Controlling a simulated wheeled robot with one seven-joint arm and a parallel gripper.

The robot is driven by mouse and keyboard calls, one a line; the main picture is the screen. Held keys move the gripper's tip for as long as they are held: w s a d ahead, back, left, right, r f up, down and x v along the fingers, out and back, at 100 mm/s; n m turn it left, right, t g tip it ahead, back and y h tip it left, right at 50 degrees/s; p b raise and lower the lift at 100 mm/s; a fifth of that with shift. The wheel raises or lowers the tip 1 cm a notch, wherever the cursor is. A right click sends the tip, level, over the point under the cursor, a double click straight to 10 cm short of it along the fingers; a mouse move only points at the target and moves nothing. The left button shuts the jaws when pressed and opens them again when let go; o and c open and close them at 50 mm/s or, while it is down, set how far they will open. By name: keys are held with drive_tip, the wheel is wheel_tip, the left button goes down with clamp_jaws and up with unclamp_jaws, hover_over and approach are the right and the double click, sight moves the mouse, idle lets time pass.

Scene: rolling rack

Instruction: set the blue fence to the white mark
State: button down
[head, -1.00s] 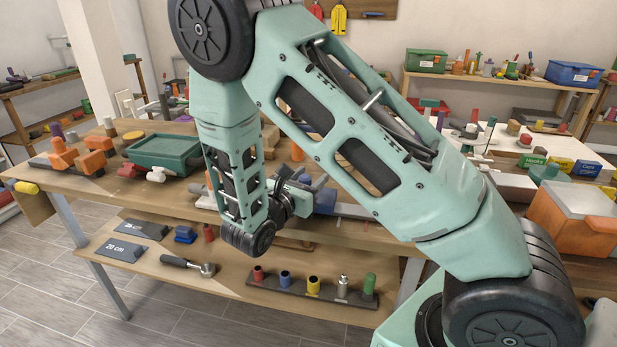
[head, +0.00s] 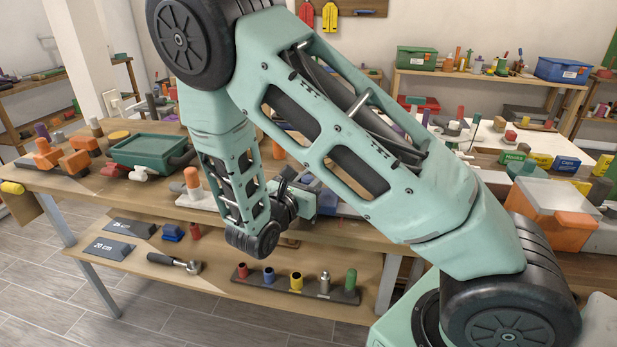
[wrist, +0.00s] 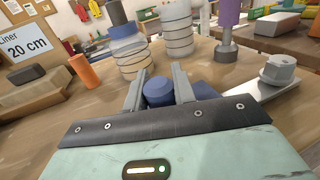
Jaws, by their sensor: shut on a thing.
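The blue fence shows in the wrist view as a round blue knob (wrist: 159,93) with a darker blue body (wrist: 206,91) just right of it. My gripper (wrist: 159,86) is shut on the knob, one finger on each side. In the head view my gripper (head: 304,197) is at the bench's front edge, mostly hidden behind my arm. A pale metal rail (wrist: 255,92) with a grey hex-headed piece (wrist: 278,70) runs right of the fence. I cannot make out the white mark in either view.
Banded cylinders (wrist: 130,55) stand behind the knob. A green tray (head: 150,150) is on the bench's left; an orange box (head: 548,215) is at the right.

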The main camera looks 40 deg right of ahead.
drive_tip(key=c, duration=1.1)
unclamp_jaws()
drive_tip(key=shift+a, duration=0.1)
drive_tip(key=shift+c, duration=0.2)
drive_tip(key=b+v, duration=0.2)
drive_tip(key=v, duration=1.5)
drive_tip(key=shift+a, duration=0.2)
drive_tip(key=s+m+g+y, duration=0.7)
drive_tip(key=s+y, duration=0.1)
drive_tip(key=s, duration=0.3)
drive_tip(key=s+a+r+m+y, duration=0.3)
drive_tip(key=s+a+m+y, duration=0.3)
drive_tip(key=a+y, duration=0.3)
drive_tip(key=shift+s+a+m+t+y+p, duration=0.3)
drive_tip(key=shift+a+m+t, duration=0.1)
drive_tip(key=shift+a+m, duration=0.25)
